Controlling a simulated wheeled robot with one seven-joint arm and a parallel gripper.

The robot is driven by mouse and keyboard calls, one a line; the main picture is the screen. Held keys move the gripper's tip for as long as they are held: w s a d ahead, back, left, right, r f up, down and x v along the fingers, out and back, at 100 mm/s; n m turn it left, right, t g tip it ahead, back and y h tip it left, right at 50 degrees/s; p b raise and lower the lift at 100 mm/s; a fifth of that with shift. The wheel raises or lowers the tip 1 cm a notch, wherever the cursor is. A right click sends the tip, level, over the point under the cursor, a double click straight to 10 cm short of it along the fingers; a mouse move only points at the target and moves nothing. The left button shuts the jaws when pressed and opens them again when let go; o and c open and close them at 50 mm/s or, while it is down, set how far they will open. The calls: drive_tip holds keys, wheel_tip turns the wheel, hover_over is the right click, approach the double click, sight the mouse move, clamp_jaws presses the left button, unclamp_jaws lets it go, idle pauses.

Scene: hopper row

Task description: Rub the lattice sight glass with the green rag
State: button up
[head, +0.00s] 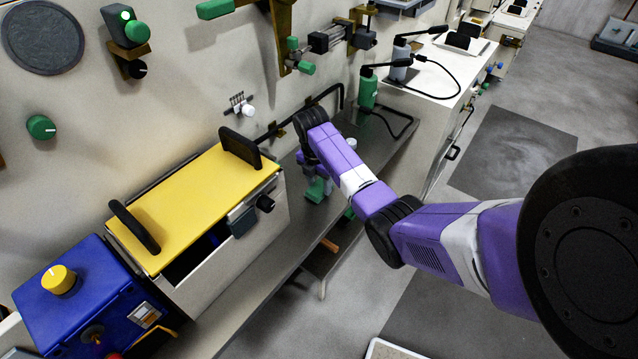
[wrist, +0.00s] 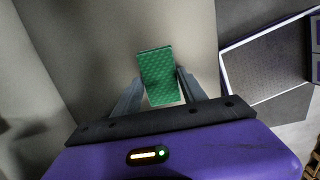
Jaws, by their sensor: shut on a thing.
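The green rag (wrist: 157,72) is a small textured green block-like pad in the wrist view. My gripper (wrist: 160,84) is shut on it, with one grey finger at each side, and the rag sticks out past the fingertips. In the head view my purple arm reaches to the bench, and its end is mostly hidden behind its own links. Small green parts show near there, but I cannot tell whether one is the rag. I cannot make out the lattice sight glass for certain in either view. A plain pale surface lies beyond the rag in the wrist view.
A yellow-lidded hopper (head: 188,205) and a blue box (head: 78,303) stand left of my arm. A green bottle (head: 367,90) and a white cabinet (head: 436,72) stand beyond it. A white-edged tray (wrist: 268,66) shows at right in the wrist view.

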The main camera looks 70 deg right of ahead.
sight(319, 187)
drive_tip(key=shift+r+p, duration=2.1)
drive_tip(key=shift+r, duration=0.85)
drive_tip(key=shift+s, duration=0.15)
